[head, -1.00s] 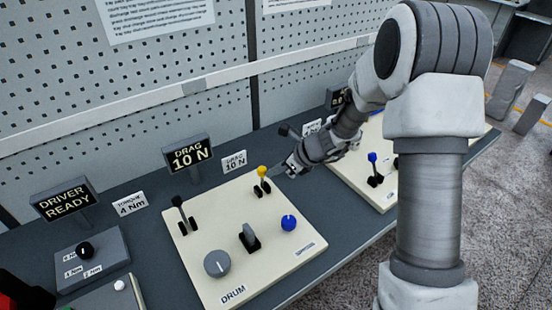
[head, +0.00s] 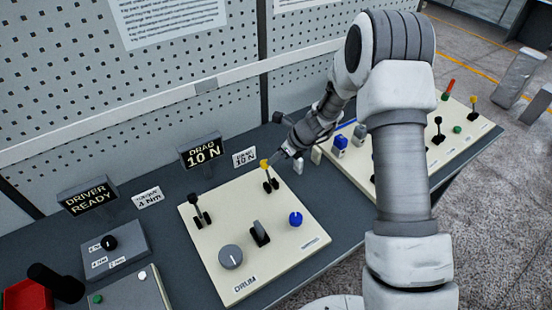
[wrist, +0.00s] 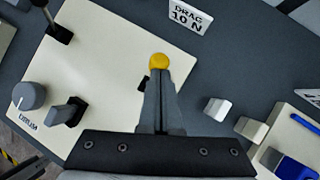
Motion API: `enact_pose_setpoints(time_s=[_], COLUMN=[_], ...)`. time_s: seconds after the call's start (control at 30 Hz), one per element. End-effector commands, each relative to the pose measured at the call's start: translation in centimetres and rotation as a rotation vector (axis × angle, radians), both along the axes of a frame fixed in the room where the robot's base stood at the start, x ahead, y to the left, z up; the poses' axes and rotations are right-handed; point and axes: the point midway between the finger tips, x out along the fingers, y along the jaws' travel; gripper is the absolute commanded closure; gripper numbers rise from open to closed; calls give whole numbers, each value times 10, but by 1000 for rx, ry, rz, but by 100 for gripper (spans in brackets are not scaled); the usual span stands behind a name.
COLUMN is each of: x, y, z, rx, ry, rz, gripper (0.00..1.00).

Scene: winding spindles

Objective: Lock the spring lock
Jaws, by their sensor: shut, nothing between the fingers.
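The cream DRUM panel (head: 205,282) holds a lever with a yellow knob (head: 265,164) at its far right corner. The same yellow knob (wrist: 159,61) shows in the wrist view just beyond my fingertips. My gripper (head: 284,154) is shut and empty, right beside the knob; in the wrist view its fingers (wrist: 158,76) partly hide the lever's stem and base. Whether they touch the knob is unclear. The panel also carries a black lever (head: 195,203), a grey round knob (head: 230,257), a grey switch (head: 260,232) and a blue knob (head: 295,219). No label reading spring lock is legible.
Small light blocks (wrist: 217,109) and a second cream panel with blue parts (head: 341,144) lie to the right. A red part (head: 28,296) sits at the lower left. My arm hides some of the second panel.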

Motion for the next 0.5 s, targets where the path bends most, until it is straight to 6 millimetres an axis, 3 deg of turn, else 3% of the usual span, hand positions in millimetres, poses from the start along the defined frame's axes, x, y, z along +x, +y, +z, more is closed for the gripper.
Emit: enact_pose_setpoints(time_s=[0.5], x=[6], y=[5], z=[-1], rx=[1], ry=[0], rz=[1], gripper=[100])
